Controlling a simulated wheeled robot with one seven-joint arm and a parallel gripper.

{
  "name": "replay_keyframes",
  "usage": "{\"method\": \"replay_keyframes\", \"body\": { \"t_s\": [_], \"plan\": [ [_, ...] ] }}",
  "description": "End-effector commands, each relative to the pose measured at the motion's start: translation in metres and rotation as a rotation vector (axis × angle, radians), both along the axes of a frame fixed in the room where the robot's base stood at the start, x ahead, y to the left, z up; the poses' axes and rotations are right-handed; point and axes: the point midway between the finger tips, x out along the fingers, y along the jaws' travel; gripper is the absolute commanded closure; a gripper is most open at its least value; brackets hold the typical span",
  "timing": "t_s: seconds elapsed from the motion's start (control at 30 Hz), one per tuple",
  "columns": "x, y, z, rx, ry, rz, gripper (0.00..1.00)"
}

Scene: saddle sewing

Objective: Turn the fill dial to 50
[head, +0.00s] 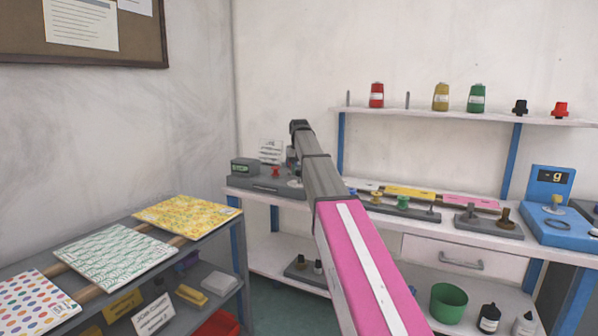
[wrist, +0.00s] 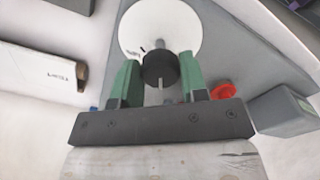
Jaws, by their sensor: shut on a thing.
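The fill dial (wrist: 160,22) is a white disc with a black knob (wrist: 158,68) in the wrist view. My gripper (wrist: 160,62) has its green fingers on either side of the knob and is shut on it. A pale line shows on the knob's near face, and small marks show on the disc near its lower left. The scale numbers are too small to read. In the head view a grey machine base (head: 262,186) with a small display box (head: 244,168) stands at the bench's left end. My arm hides the gripper and most of the dial there.
A red knob (head: 276,172) stands on the machine base, and it also shows in the wrist view (wrist: 222,90). The bench right of my arm holds spools and a blue scale (head: 560,222). Patterned sheets (head: 115,256) lie on the left shelf. A shelf (head: 460,115) holds thread spools.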

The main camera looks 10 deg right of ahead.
Motion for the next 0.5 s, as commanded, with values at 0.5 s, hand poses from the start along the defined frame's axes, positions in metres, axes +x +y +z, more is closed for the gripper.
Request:
{"method": "replay_keyframes", "body": {
  "t_s": [0.5],
  "plan": [
    [0.0001,-0.0005,0.0004,0.000,0.000,0.208,0.84]
  ]
}}
